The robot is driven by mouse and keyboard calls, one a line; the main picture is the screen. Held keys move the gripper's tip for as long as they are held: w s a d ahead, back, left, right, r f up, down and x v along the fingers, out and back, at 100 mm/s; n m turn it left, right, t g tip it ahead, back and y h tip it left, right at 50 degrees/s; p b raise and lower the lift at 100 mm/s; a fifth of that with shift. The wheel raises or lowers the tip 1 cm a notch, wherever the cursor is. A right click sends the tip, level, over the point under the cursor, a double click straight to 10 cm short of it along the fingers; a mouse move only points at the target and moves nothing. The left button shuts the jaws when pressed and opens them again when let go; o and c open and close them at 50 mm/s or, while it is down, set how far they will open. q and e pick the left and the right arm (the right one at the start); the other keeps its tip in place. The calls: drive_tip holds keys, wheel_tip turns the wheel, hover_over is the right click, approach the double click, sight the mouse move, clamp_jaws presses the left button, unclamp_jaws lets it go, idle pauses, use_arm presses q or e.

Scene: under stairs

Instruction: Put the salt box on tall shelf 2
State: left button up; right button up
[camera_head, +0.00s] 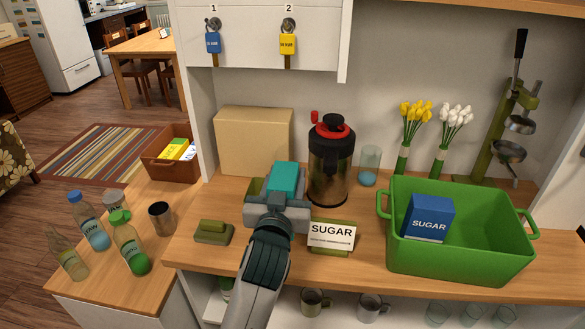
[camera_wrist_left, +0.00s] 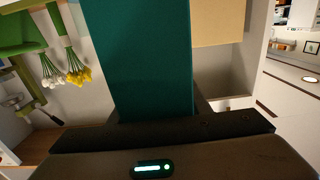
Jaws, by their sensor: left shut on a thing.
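My left gripper (camera_head: 278,207) is shut on a teal box (camera_head: 284,176) above the wooden counter. In the left wrist view the teal box (camera_wrist_left: 145,60) fills the middle, between the fingers. No lettering shows on its visible faces, so I cannot read whether it is the salt box. The numbers 1 (camera_head: 213,9) and 2 (camera_head: 289,9) are on a white panel at the top, above a blue tag (camera_head: 213,43) and a yellow tag (camera_head: 288,45). No shelf is clearly marked as tall shelf 2. My right gripper is not in view.
A cardboard box (camera_head: 252,140) and a red-lidded dark flask (camera_head: 331,170) stand behind the gripper. A SUGAR sign (camera_head: 332,234) stands close to its right. A green crate (camera_head: 460,258) holds a blue SUGAR box (camera_head: 429,218). Several bottles stand on the lower left surface.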

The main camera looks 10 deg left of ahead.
use_arm(q)
drive_tip(key=s+a+f+b, duration=0.1)
drive_tip(key=s+a+f, duration=0.5)
drive_tip(key=s+a, duration=0.5)
drive_tip(key=shift+s+a+y, duration=0.3)
drive_tip(key=shift+s+a, duration=0.1)
drive_tip(key=shift+a, duration=0.4)
